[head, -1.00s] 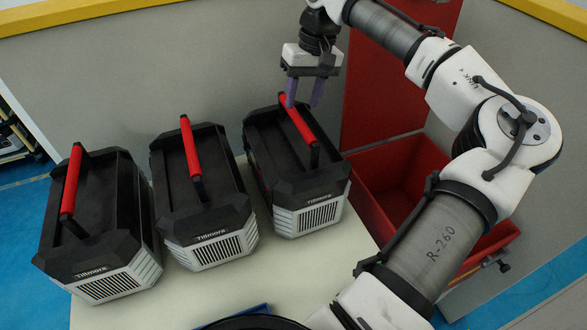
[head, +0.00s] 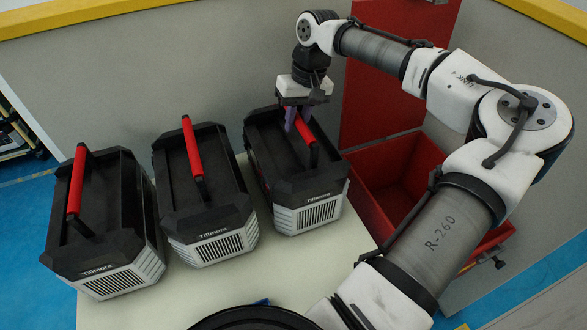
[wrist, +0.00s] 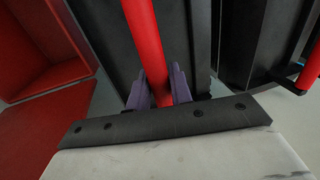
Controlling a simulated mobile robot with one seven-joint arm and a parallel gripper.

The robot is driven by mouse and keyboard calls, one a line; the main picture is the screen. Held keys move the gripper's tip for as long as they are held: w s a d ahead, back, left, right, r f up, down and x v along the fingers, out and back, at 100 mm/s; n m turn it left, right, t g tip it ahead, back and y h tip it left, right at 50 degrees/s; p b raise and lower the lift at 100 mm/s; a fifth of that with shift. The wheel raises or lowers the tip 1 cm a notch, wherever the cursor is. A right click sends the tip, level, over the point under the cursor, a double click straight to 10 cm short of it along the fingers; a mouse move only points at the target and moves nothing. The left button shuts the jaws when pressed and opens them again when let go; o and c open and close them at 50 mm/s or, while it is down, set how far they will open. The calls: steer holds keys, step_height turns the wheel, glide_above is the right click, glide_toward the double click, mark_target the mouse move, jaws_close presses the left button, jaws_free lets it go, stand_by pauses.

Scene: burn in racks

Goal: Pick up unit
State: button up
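Three black-and-grey units marked "Tillmore" stand in a row: the left unit (head: 112,208), the middle unit (head: 214,190) and the right unit (head: 272,166). Each has a red bar handle on top. My gripper (head: 298,121) is down at the right unit's handle. The gripper appears shut on the handle. The right unit still rests on the table. The fingertips are partly hidden by the handle.
The pale table (head: 300,273) has bare room in front of the units. An open red bin (head: 385,175) stands right of the right unit, with an upright red panel (head: 385,90) behind. A grey wall (head: 150,65) with a yellow top edge runs behind.

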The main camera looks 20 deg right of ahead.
jaws_close()
stand_by(1.0)
steer(key=shift+w+r, duration=0.15)
steer(key=shift+r, duration=0.1)
